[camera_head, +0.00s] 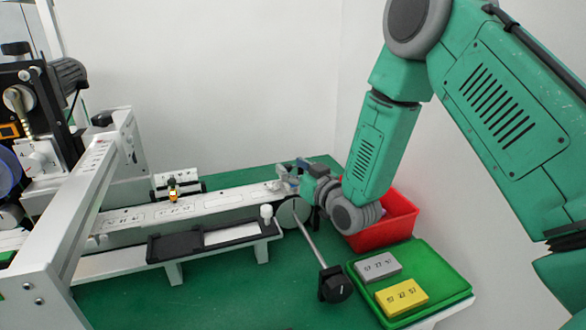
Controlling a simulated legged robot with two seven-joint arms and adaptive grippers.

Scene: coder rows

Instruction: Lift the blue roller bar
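My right arm comes in from the upper right. Its gripper (297,180) is low at the right end of the long white rail, pointing left, beside a round grey roller end (294,212). The fingers are small and overlap the rail end, so I cannot tell whether they are open or shut. A small bluish patch shows at the fingers, but I cannot make out a clear blue roller bar there. A thin metal rod (311,243) slants down from the roller end to a black knob (336,285). My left gripper is not in view.
A red bin (400,222) stands behind a green tray (447,281) with grey (378,267) and yellow (402,297) blocks. A machine with a blue disc (8,172) is at left. The green table (230,297) is clear in front.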

